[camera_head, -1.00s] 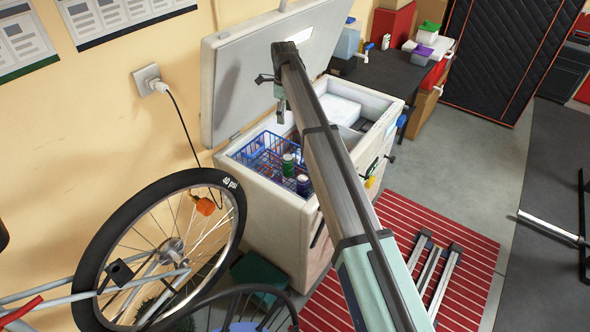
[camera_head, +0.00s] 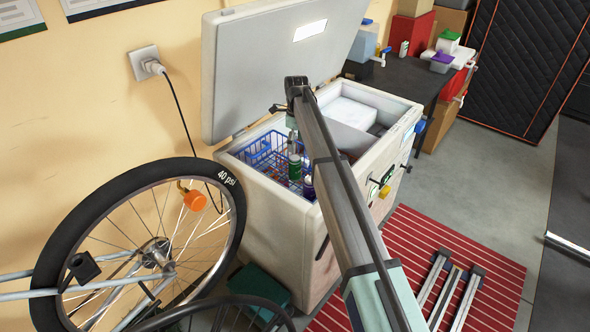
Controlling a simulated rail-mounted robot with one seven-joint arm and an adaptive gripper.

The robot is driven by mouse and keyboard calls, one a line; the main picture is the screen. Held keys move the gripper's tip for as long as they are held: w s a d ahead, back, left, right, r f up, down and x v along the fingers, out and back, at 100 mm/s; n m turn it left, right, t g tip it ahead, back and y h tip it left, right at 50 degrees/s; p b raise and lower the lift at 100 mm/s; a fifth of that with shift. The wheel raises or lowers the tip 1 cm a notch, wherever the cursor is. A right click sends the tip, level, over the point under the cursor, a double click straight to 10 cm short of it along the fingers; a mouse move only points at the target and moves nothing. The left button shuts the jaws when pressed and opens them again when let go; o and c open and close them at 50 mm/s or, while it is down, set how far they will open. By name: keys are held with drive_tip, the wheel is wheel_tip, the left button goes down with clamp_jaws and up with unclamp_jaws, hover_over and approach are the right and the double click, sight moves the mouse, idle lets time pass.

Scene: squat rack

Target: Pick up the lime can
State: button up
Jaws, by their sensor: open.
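My gripper (camera_head: 292,148) hangs from the arm's end over the freezer, open and pointing down. It appears just above the lime can in the picture. The fingers are small and I cannot tell whether they touch the can.
The freezer lid (camera_head: 270,60) stands raised behind my arm. A white box (camera_head: 350,112) lies in the freezer's right part. A bicycle wheel (camera_head: 228,245) stands at front left. A red striped mat (camera_head: 490,270) with metal bars lies at right.

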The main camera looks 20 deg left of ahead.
sight(296, 157)
wheel_tip(296, 157, down, 7)
drive_tip(key=shift+f+p, duration=0.2)
drive_tip(key=shift+p, duration=0.2)
drive_tip(key=shift+s+a+f+p, duration=0.15)
drive_tip(key=shift+f+p, duration=0.15)
drive_tip(key=shift+f, duration=1.05)
drive_tip(key=shift+a+f+p, duration=0.1)
drive_tip(key=shift+f+p, duration=0.15)
drive_tip(key=shift+f, duration=1.05)
drive_tip(key=c, duration=1.4)
